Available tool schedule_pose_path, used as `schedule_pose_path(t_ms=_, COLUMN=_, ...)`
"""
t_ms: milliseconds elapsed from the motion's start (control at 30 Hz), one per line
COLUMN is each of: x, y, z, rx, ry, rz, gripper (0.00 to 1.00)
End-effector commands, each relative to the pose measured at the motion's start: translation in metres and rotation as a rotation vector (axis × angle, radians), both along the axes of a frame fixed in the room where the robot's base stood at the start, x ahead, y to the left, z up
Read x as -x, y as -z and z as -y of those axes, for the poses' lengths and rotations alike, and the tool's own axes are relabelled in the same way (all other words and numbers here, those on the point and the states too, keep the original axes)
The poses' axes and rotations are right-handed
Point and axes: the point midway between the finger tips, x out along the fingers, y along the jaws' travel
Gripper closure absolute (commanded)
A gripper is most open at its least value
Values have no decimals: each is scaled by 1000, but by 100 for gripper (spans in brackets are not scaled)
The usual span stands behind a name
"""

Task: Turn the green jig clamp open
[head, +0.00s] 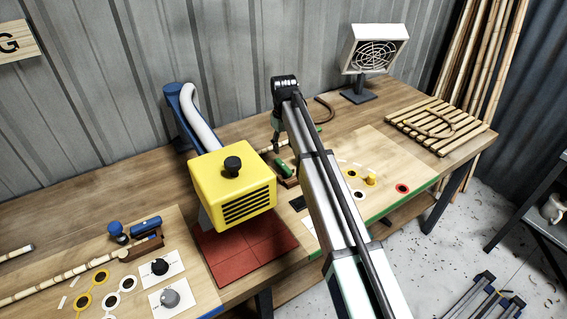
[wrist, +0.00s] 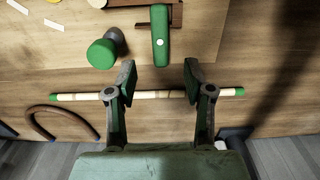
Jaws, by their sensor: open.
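The green jig clamp (wrist: 160,38) is a long green lever with a white dot, standing over a brown wooden block at the top middle of the wrist view. In the head view the clamp (head: 284,168) shows just left of my arm. My gripper (wrist: 160,80) is open and empty, its two fingers spread apart just below the near end of the lever. The lever lies roughly in line with the gap, not between the fingers. A green round knob (wrist: 103,53) stands left of the lever. In the head view my gripper (head: 277,145) is partly hard to make out.
A rattan stick with green ends (wrist: 150,95) lies across beneath my fingers. A bent brown rod (wrist: 62,122) lies lower left. The yellow machine (head: 232,180) stands left of my arm over red tiles (head: 245,248). A fan (head: 375,50) and slatted rack (head: 440,125) stand right.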

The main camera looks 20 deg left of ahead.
Motion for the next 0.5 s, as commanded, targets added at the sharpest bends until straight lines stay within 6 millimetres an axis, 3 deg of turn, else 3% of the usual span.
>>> schedule_pose_path(t_ms=300, x=1, y=60, z=1, rx=2, ry=1, rz=-3, gripper=48)
schedule_pose_path(t_ms=500, x=0, y=86, z=1, rx=2, ry=1, rz=-1, gripper=48)
